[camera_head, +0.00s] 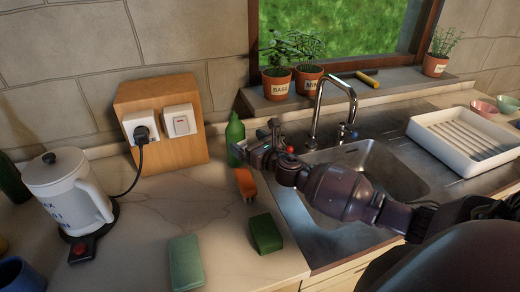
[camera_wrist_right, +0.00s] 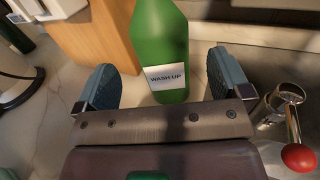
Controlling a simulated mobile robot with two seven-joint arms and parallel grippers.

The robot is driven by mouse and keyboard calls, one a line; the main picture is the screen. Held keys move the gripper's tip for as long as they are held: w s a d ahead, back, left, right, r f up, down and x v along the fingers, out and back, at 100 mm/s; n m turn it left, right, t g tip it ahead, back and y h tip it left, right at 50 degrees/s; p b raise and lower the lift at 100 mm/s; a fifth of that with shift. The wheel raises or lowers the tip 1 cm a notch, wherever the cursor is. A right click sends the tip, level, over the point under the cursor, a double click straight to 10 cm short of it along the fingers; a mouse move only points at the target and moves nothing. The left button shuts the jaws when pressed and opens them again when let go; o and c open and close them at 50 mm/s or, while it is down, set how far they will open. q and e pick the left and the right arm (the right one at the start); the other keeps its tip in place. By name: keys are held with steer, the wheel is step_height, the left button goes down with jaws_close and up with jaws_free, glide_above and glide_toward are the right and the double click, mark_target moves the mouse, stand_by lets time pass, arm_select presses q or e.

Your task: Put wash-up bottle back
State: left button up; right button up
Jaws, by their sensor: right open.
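The wash-up bottle (camera_head: 235,132) is green and stands upright on the counter between the wooden socket block and the sink. In the right wrist view the bottle (camera_wrist_right: 163,38) shows its white "WASH UP" label. My right gripper (camera_head: 264,150) reaches in from the right over the sink's left edge, at the bottle's side. In the right wrist view my right gripper (camera_wrist_right: 163,72) is open, with a blue-grey finger on each side of the bottle and visible gaps to it. The gripper partly hides the bottle's lower part in the head view. My left gripper is not in view.
The sink (camera_head: 370,165) and tap (camera_head: 333,105) are close to my right arm. An orange object (camera_head: 246,182), a dark green block (camera_head: 265,233) and a pale green block (camera_head: 185,262) lie in front. A kettle (camera_head: 70,190) stands left; a white rack (camera_head: 465,140) stands right.

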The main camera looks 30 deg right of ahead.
steer(key=shift+s+d, duration=0.2)
steer(key=shift+s, duration=1.2)
steer(key=shift+s+d, duration=0.15)
steer(key=shift+s, duration=1.2)
